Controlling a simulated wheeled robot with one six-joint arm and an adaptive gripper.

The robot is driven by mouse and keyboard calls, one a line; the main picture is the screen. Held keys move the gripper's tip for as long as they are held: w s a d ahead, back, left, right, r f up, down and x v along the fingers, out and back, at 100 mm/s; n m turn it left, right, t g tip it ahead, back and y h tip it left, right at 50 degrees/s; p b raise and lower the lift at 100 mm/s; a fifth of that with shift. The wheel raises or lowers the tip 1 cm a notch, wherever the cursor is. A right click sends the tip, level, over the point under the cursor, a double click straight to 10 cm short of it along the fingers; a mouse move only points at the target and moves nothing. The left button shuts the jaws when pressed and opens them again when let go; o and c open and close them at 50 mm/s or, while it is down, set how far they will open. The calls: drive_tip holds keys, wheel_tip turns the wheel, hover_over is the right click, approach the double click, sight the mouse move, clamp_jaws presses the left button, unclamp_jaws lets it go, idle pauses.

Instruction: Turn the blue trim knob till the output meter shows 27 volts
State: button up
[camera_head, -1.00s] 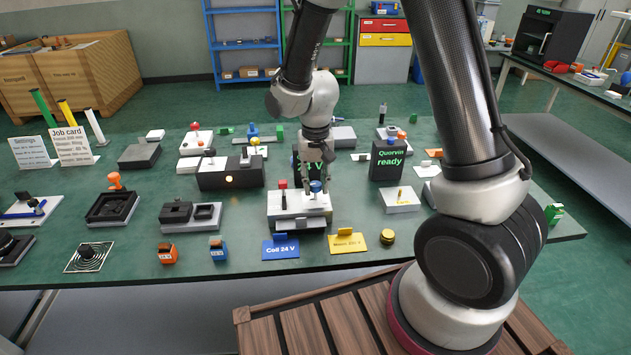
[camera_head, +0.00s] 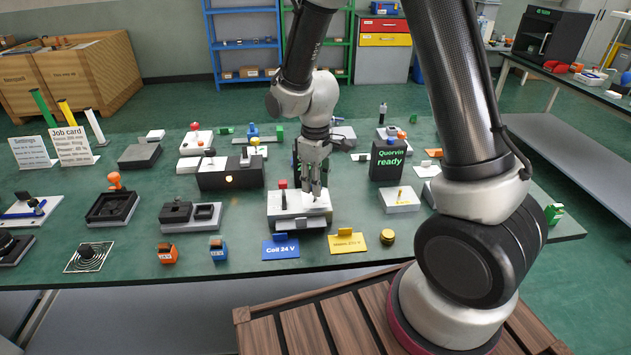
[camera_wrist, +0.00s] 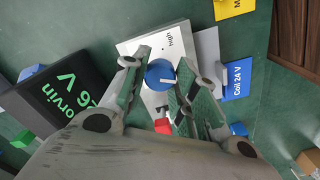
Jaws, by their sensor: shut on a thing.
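The blue trim knob (camera_wrist: 160,74) sits on a white box (camera_head: 290,205), with a white pointer mark on its top. My gripper (camera_head: 316,192) is over the box with its fingers either side of the knob, shut on it; in the head view they mostly hide it. The dark output meter (camera_wrist: 62,100) stands behind the box. In the head view my gripper hides most of the meter. A red knob (camera_head: 282,184) is left of the blue one.
A blue "Coil 24 V" card (camera_head: 280,248) and a yellow card (camera_head: 347,242) stand in front of the box. A dark "Quorvin ready" display (camera_head: 389,162) stands to the right, and a dark block (camera_head: 230,177) to the left.

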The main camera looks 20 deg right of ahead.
drive_tip(key=n, duration=0.6)
drive_tip(key=shift+w, duration=0.1)
drive_tip(key=n, duration=0.6)
drive_tip(key=shift+n, duration=0.3)
idle(0.3)
drive_tip(key=o, duration=1)
drive_tip(key=shift+r, duration=0.1)
wheel_tip(320, 180, up, 12)
drive_tip(key=shift+f, duration=0.1)
